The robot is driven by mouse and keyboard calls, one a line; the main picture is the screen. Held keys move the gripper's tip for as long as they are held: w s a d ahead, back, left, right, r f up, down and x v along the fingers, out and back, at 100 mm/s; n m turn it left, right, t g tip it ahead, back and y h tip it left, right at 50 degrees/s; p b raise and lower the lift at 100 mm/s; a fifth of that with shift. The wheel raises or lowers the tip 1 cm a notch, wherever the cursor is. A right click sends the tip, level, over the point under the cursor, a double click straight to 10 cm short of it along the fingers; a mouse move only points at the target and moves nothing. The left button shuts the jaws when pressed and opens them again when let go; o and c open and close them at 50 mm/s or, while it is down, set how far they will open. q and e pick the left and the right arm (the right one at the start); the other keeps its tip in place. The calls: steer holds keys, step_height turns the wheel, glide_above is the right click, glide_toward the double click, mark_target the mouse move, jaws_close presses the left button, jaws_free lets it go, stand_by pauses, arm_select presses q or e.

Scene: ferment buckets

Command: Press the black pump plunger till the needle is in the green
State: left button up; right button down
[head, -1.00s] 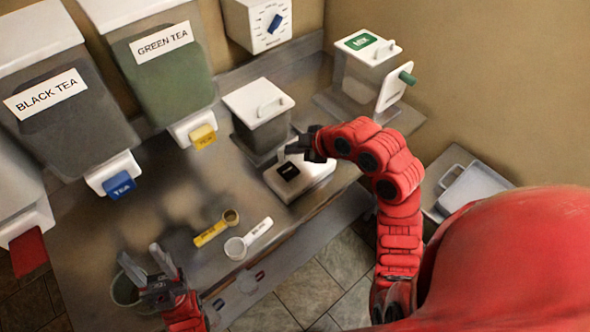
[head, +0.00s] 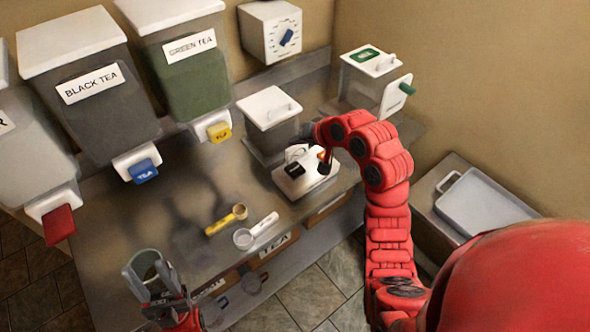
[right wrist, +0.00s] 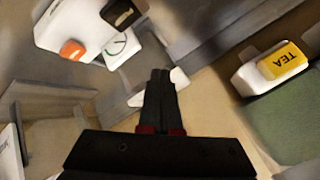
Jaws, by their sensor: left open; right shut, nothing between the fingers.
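The white pump unit (head: 312,181) stands at the table's right front, with its black plunger (head: 294,169) on top. In the right wrist view the black plunger (right wrist: 121,13) and an orange knob (right wrist: 72,49) show on it. A round white gauge (right wrist: 119,46) with some green shows partly beside the plunger; I cannot read its needle. My right gripper (right wrist: 161,78) is shut and empty, apart from the plunger. In the head view it is largely hidden by its own arm near the unit's back. My left gripper (head: 160,285) is open at the lower left.
A grey-green cup (head: 147,264) is by my left gripper. A yellow scoop (head: 224,221) and a white scoop (head: 256,232) lie mid-table. A white-lidded bucket (head: 270,135) stands behind the unit. Tea dispensers (head: 100,100) line the back. A tray (head: 485,205) is at right.

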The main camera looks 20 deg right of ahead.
steer(key=shift+f, duration=0.1)
steer(key=b, duration=0.4)
glide_above(297, 171)
step_height(297, 171, down, 7)
steer(key=shift+f, duration=0.1)
steer(key=shift+f+b, duration=0.35)
steer(key=shift+f, duration=0.4)
stand_by(1.4)
steer(key=shift+f, duration=0.4)
steer(key=shift+s+f+b, duration=0.1)
steer(key=shift+f+b, duration=0.9)
steer(key=shift+f, duration=0.65)
stand_by(1.2)
steer(key=shift+r, duration=0.1)
steer(key=shift+r+p, duration=1.1)
steer(key=shift+r, duration=0.85)
steer(key=shift+r, duration=0.1)
